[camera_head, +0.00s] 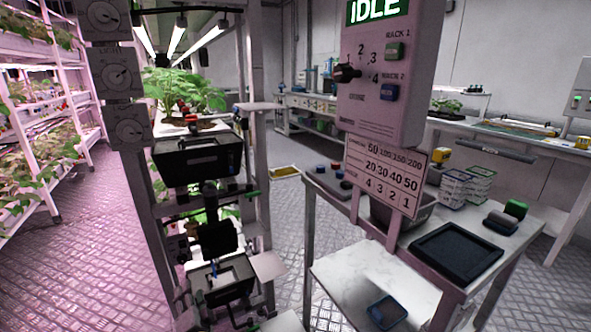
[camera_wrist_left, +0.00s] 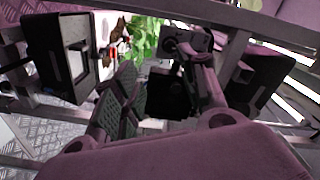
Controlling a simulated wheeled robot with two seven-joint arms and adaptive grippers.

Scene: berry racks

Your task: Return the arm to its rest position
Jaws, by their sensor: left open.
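My left gripper (camera_head: 214,232) is a dark shape in front of the plant rack (camera_head: 260,185) in the head view, between an upper black box (camera_head: 197,160) and a lower black box (camera_head: 222,292). In the left wrist view, the open left gripper (camera_wrist_left: 146,97) shows dark ribbed finger pads with nothing visible between them. Green leaves (camera_wrist_left: 160,35) show beyond the fingers. Whether the gripper touches the rack cannot be told. My right gripper is not in view.
A control panel (camera_head: 388,85) reading IDLE stands right of the rack. A table (camera_head: 490,225) holds a black tray (camera_head: 455,280) and stacked crates (camera_head: 478,186). More plant shelves (camera_head: 45,155) stand at the left. Open floor (camera_head: 110,235) lies between.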

